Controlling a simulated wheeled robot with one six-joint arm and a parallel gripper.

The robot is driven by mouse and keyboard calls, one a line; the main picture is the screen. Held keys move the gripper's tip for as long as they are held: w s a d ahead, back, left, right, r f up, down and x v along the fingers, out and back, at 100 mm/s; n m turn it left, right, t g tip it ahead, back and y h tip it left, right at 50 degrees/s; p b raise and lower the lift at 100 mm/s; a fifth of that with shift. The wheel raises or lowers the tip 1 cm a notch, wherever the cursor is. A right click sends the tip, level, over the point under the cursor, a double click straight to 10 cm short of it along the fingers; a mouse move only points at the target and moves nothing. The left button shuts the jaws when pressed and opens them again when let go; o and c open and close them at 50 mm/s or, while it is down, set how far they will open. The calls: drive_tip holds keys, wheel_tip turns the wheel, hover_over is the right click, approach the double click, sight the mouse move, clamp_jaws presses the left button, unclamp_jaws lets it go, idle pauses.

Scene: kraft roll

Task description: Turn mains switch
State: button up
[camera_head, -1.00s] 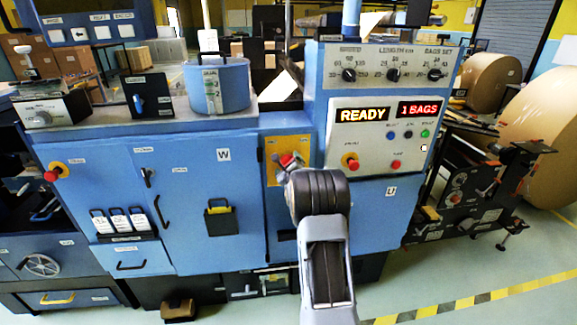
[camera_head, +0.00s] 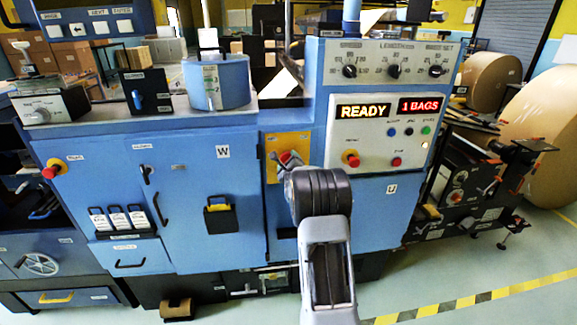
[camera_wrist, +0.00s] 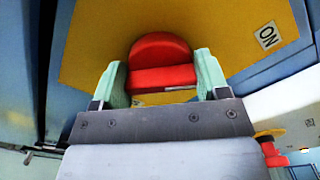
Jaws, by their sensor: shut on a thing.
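The mains switch is a red rotary knob (camera_wrist: 162,62) on a yellow plate (camera_wrist: 95,50), with an "ON" label (camera_wrist: 267,36) on the plate at the right in the wrist view. My gripper (camera_wrist: 160,78) has one pale green finger on each side of the knob and is shut on it. In the head view the red knob (camera_head: 287,158) shows just above my wrist, on the yellow plate (camera_head: 298,141) of the blue machine. My arm hides the lower part of the plate there, and the gripper fingers are hard to make out.
The panel to the right has a display reading READY (camera_head: 363,111) and "1 BAGS" (camera_head: 421,105). Below it is a red button on a yellow base (camera_head: 351,160). A blue cabinet door (camera_head: 210,185) is at the left. Large kraft rolls (camera_head: 551,150) stand at the right.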

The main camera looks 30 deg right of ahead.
drive_tip(key=n+b, duration=0.1)
drive_tip(key=b, duration=0.1)
drive_tip(key=n+b, duration=0.1)
drive_tip(key=b, duration=0.1)
drive_tip(key=shift+f, duration=0.4)
drive_tip(key=n+b, duration=0.5)
drive_tip(key=b, duration=0.1)
drive_tip(key=shift+n, duration=0.4)
drive_tip(key=n+b, duration=0.4)
drive_tip(key=shift+r+n+b, duration=0.2)
drive_tip(key=shift+n+b, duration=1.15)
drive_tip(key=shift+n, duration=1.15)
drive_tip(key=o, duration=0.9)
drive_tip(key=shift+o, duration=0.2)
